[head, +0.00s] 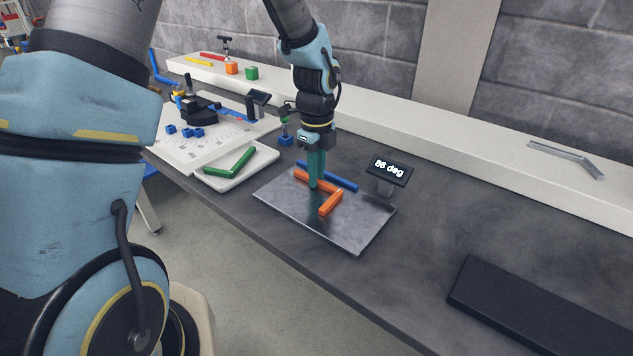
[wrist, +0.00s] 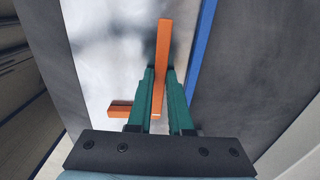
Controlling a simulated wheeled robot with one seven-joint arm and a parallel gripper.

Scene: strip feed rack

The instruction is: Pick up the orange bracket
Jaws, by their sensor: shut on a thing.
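The orange bracket (head: 331,203) is an angled bar on the grey metal plate (head: 347,240) in the head view; I cannot tell whether it touches the plate. My gripper (head: 314,184) points down over it, its green fingers shut on one arm of the bracket. In the wrist view the bracket (wrist: 162,62) runs up between the fingertips of my gripper (wrist: 158,100). A short orange piece (wrist: 120,108) shows left of the fingers. The fingers hide part of the bracket.
A blue bar (head: 340,181) lies along the plate's back edge. A display (head: 389,170) reading "86 deg" stands at the right. A white tray (head: 212,180) holds a green bracket (head: 232,164) at the left. A dark block (head: 515,305) lies at the front right.

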